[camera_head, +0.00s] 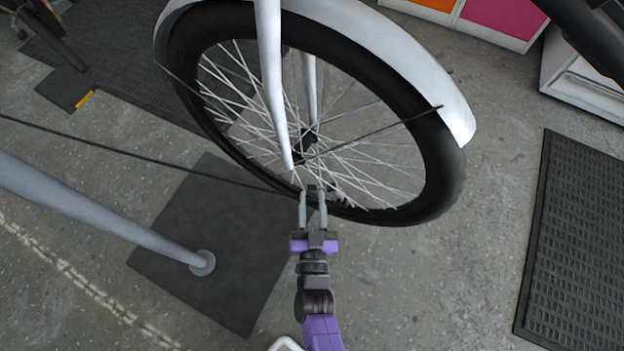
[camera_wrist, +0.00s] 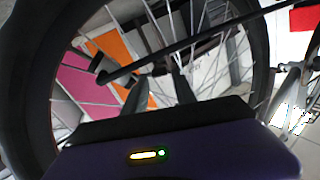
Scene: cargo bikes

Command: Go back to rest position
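My gripper (camera_head: 313,200) is stretched out toward the lower part of a bicycle wheel (camera_head: 445,165) with a black tyre and silver spokes. Its two grey fingers stand apart in the head view, with a visible gap between them. In the wrist view, my gripper (camera_wrist: 160,85) shows two dark fingers apart in front of the spokes, and the wheel's tyre (camera_wrist: 28,95) curves around them. I see nothing clearly held between the fingers. Whether the fingers touch the spokes or rim is hard to tell.
A white fender (camera_head: 400,50) and fork (camera_head: 272,90) rise above the wheel. A grey pole (camera_head: 100,215) stands on a dark square plate (camera_head: 225,260) at left. A black mat (camera_head: 580,240) lies at right. Cabinets (camera_head: 490,22) stand at the back. Floor right of my arm is clear.

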